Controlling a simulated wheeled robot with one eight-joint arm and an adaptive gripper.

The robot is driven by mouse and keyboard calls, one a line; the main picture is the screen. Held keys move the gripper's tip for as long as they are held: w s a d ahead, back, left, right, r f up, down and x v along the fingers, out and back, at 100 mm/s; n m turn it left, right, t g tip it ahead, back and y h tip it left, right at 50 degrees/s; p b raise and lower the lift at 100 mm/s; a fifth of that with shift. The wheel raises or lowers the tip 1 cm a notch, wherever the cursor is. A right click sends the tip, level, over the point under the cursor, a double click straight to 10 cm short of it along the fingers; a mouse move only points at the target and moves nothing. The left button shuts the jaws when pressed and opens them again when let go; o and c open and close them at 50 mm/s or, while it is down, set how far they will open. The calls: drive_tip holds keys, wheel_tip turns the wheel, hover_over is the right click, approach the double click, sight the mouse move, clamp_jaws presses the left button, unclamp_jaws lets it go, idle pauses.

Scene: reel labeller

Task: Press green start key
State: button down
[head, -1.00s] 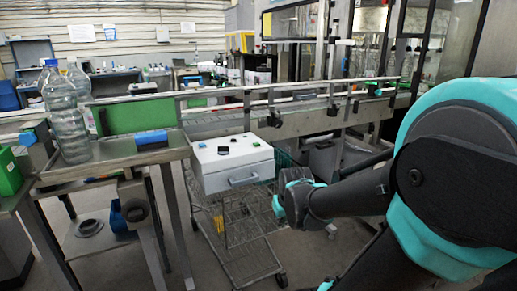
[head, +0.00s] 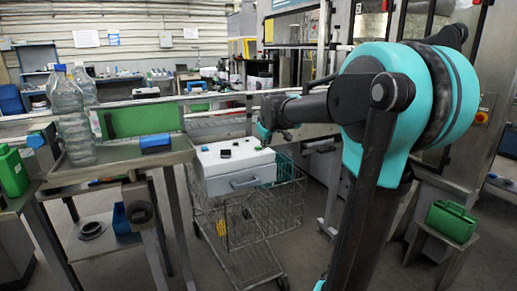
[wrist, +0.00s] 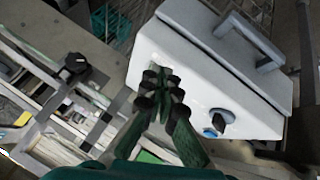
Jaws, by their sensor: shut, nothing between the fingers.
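The white reel labeller box (head: 238,174) with a grey front handle sits on top of the wire cart in the head view. Dark controls (head: 225,153) stand on its top. In the head view my gripper (head: 284,137) is at the box's right rear corner. The green start key cannot be made out clearly; the fingers may cover it. Contact cannot be told.
A wire cart (head: 250,232) carries the box. A steel bench (head: 122,160) with clear bottles (head: 70,115) and a blue block (head: 155,143) stands at left. A conveyor rail runs behind the box. A green canister (head: 452,221) is at right.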

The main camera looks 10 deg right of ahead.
sight(259, 148)
drive_tip(key=w+a+r+n+t, duration=0.1)
drive_tip(key=w+r+n, duration=0.1)
drive_tip(key=w+r, duration=0.5)
drive_tip(key=shift+w+a+r, duration=0.3)
drive_tip(key=shift+r, duration=0.15)
drive_tip(key=shift+f, duration=4.4)
drive_tip(key=shift+f, duration=0.1)
drive_tip(key=shift+f, duration=0.3)
drive_tip(key=shift+f, duration=0.45)
drive_tip(key=shift+r, duration=0.85)
